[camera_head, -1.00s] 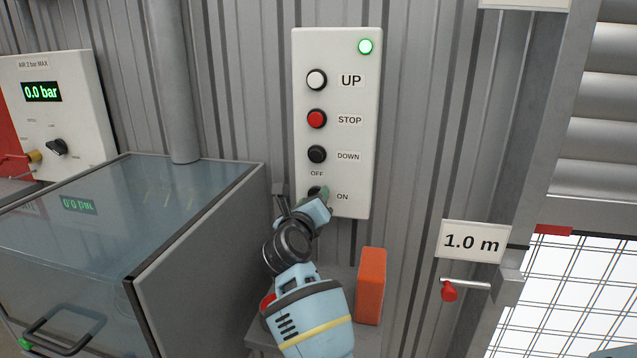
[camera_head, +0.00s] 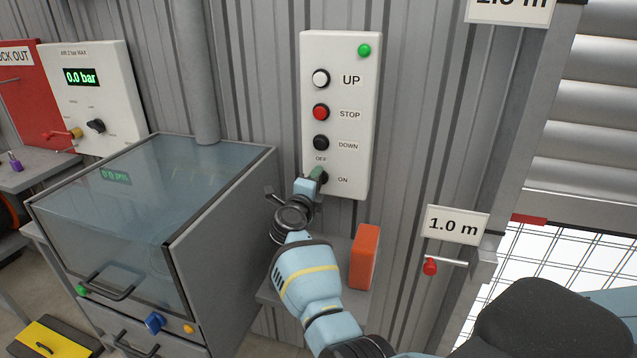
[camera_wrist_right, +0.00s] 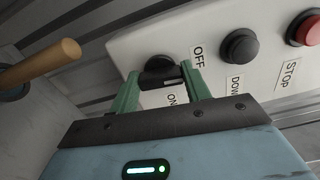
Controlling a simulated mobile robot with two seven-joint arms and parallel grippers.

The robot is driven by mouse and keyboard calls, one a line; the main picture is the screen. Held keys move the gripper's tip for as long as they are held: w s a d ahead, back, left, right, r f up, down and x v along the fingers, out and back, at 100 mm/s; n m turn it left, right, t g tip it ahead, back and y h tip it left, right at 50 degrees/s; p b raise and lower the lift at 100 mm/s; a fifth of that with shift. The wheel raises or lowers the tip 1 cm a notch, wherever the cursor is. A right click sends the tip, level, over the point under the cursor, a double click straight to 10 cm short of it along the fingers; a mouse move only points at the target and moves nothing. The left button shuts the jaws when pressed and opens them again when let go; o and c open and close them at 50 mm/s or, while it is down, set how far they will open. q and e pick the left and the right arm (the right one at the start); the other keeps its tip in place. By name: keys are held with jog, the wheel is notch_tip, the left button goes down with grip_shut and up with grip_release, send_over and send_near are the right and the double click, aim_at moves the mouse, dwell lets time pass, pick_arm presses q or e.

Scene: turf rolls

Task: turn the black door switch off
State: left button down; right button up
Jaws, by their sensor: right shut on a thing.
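The black door switch is a dark knob at the bottom of the white control panel (camera_head: 354,130), between the OFF and ON labels. In the head view it is mostly hidden by my right gripper (camera_head: 316,175). In the right wrist view the black switch (camera_wrist_right: 158,72) sits between the two green fingers, which are shut on it. A pale mark on the knob appears to point toward the OFF label (camera_wrist_right: 198,55); the ON label (camera_wrist_right: 171,98) is to one side. My left gripper is not in view.
Above the switch are the black DOWN (camera_head: 321,143), red STOP (camera_head: 321,112) and white UP (camera_head: 321,78) buttons. An orange block (camera_head: 364,257) stands below the panel. A glass-topped cabinet (camera_head: 150,190) is at left, a red-knobbed lever (camera_head: 430,266) at right.

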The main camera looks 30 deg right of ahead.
jog(key=shift+r+n, duration=0.15)
jog(key=shift+n, duration=0.35)
jog(key=o, duration=1)
jog(key=shift+a+f, duration=0.1)
jog(key=shift+f, duration=0.1)
